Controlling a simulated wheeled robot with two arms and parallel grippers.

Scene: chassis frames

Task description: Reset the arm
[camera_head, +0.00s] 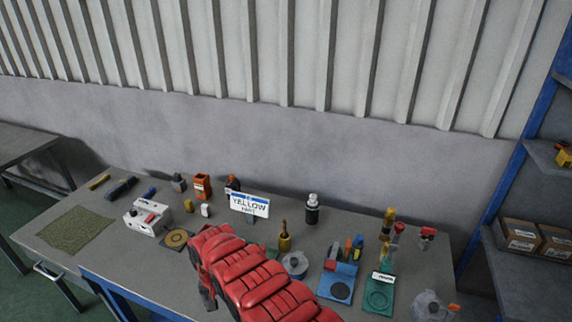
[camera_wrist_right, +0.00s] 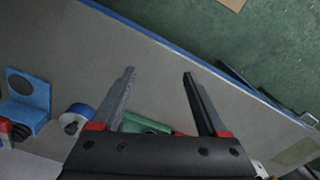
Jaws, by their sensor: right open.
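My right arm, with red padded links, reaches in from the bottom centre of the head view over the workbench (camera_head: 115,262). Its dark gripper shows only partly, at the arm's left end. In the right wrist view my right gripper (camera_wrist_right: 158,73) is open, its two dark fingers wide apart with nothing between them. Bare grey bench top and its blue edge lie beyond the fingertips. My left gripper is in neither view.
A white "YELLOW" sign (camera_head: 249,204) stands behind the arm. A white box-shaped device (camera_head: 147,217) and a green mat (camera_head: 75,229) lie to the left. A blue stand (camera_head: 338,281) and a teal stand (camera_head: 379,293) are to the right. Shelves (camera_head: 529,243) border the far right.

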